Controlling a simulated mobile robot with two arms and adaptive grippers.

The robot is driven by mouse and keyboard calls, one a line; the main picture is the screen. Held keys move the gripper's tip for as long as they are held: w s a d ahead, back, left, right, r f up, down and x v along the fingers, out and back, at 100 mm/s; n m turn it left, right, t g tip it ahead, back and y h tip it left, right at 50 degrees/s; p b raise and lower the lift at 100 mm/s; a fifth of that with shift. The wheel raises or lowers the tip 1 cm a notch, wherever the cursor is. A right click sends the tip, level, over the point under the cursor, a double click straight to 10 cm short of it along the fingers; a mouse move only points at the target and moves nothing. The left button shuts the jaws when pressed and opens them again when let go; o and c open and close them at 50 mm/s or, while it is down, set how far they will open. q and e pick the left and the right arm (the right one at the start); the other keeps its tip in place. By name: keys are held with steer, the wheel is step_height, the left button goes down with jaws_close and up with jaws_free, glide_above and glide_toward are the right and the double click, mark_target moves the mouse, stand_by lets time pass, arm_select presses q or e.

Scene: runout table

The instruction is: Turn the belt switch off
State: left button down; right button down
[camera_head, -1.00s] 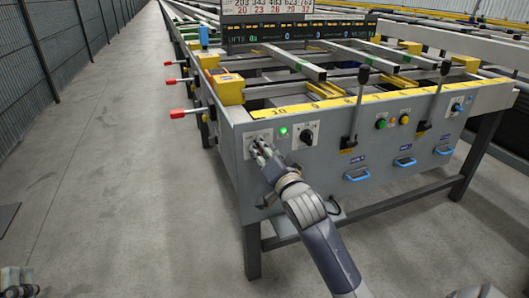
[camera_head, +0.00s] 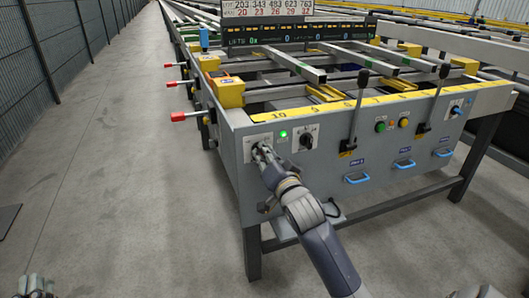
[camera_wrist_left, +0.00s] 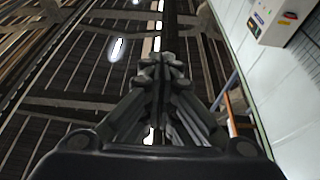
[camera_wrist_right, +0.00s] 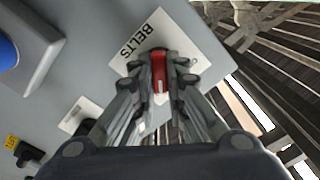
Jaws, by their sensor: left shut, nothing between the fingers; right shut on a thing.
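The belt switch (camera_wrist_right: 159,60) is a red knob on a white plate marked BELTS (camera_wrist_right: 135,40), in the right wrist view. My right gripper (camera_wrist_right: 161,78) is shut on the red knob, one finger on each side. In the head view my right gripper (camera_head: 262,153) reaches the switch plate (camera_head: 252,146) at the left end of the table's grey front panel, and its fingers mostly cover the knob. My left gripper (camera_wrist_left: 160,62) is shut and empty in the left wrist view. It shows at the bottom left corner of the head view (camera_head: 35,286), away from the table.
A lit green lamp (camera_head: 283,134) and a black rotary switch (camera_head: 306,141) sit just right of the belt switch. Two black levers (camera_head: 357,110), push buttons (camera_head: 381,127) and blue handles (camera_head: 357,179) lie further right. Red-tipped handles (camera_head: 178,117) stick out left.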

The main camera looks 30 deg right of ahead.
arm_select(q)
steer(key=s+a+f+g+y+p, duration=0.1)
steer(key=a+f+g+y+p, duration=0.1)
steer(key=f+g, duration=0.45)
steer(key=s+a+f+g+y+p, duration=0.1)
steer(key=s+f+g+p, duration=0.15)
steer(key=f, duration=0.75)
steer(key=s+a+f+g+y+p, duration=0.1)
steer(key=s+a+f+g+p, duration=0.15)
steer(key=s+g, duration=0.35)
steer(key=s+a+f+g+y+p, duration=0.2)
steer(key=s+f+g, duration=0.15)
steer(key=s, duration=0.35)
step_height(320, 180, down, 20)
steer(key=s+p, duration=0.1)
steer(key=p, duration=0.4)
steer(key=shift+s+n, duration=0.3)
steer(key=shift+s, duration=0.1)
arm_select(e)
steer(key=shift+a+n, duration=0.15)
steer(key=shift+n, duration=4.2)
steer(key=shift+a+n, duration=0.15)
steer(key=shift+n, duration=4.2)
arm_select(q)
steer(key=shift+a+g, duration=0.1)
steer(key=shift+g, duration=0.15)
